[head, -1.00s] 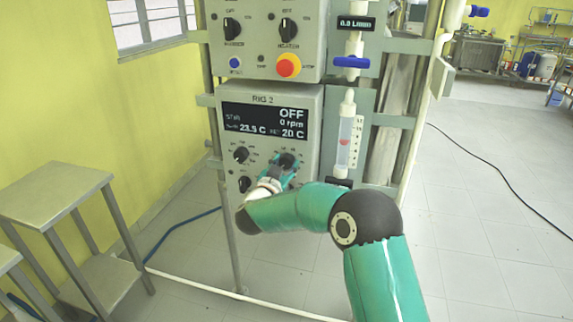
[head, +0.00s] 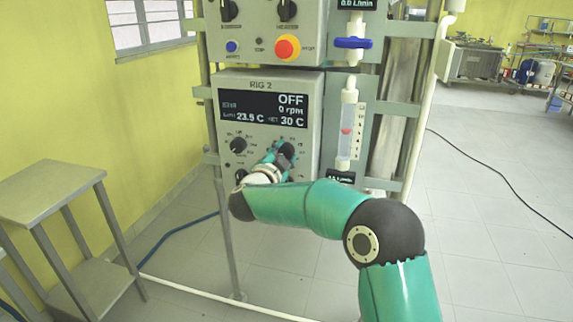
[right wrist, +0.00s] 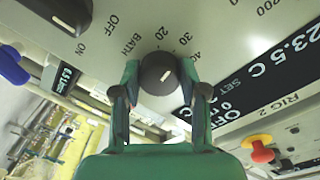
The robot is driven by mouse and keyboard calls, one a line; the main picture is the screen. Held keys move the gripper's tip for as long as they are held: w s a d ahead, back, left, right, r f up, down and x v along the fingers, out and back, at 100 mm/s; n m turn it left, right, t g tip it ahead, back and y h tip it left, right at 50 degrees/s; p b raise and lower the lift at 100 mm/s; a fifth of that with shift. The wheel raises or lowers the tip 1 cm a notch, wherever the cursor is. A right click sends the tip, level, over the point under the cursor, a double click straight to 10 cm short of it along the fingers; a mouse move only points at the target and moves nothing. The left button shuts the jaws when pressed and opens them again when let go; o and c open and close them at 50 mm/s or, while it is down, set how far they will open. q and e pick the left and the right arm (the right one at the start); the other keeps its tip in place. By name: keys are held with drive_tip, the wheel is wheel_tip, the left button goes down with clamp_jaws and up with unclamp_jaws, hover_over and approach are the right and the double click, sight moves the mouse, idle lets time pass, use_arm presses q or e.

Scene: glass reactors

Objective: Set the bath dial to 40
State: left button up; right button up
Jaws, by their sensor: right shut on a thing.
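The bath dial (right wrist: 156,66) is a round dark knob with a white pointer line, on the grey RIG 2 panel (head: 228,83). The right wrist view shows the labels BATH, 20, 30 and 40 around it. My right gripper (right wrist: 159,78) is shut on the dial, one finger on each side. In the head view the same gripper (head: 284,153) largely hides the dial. The display (head: 262,109) reads OFF, 0 rpm, 23.5 C and SET 30 C. My left gripper is not in view.
Another black knob (head: 238,145) sits left of the bath dial. Above are a red stop button (head: 287,47) on a yellow base and a blue valve handle (head: 353,43). A flowmeter tube (head: 347,125) stands right of the panel. A metal table (head: 50,190) is at left.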

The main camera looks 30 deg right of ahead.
drive_tip(key=m+b, duration=0.2)
drive_tip(key=f+m+b, duration=0.1)
drive_tip(key=m, duration=0.1)
drive_tip(key=shift+a+b, duration=0.15)
drive_tip(key=shift+b, duration=0.25)
drive_tip(key=shift+r+m+b, duration=0.15)
drive_tip(key=shift+m+b, duration=1.1)
drive_tip(key=shift+m, duration=0.65)
drive_tip(key=o, duration=1.1)
drive_tip(key=shift+s+r, duration=0.1)
drive_tip(key=shift+r, duration=0.1)
drive_tip(key=shift+r, duration=0.1)
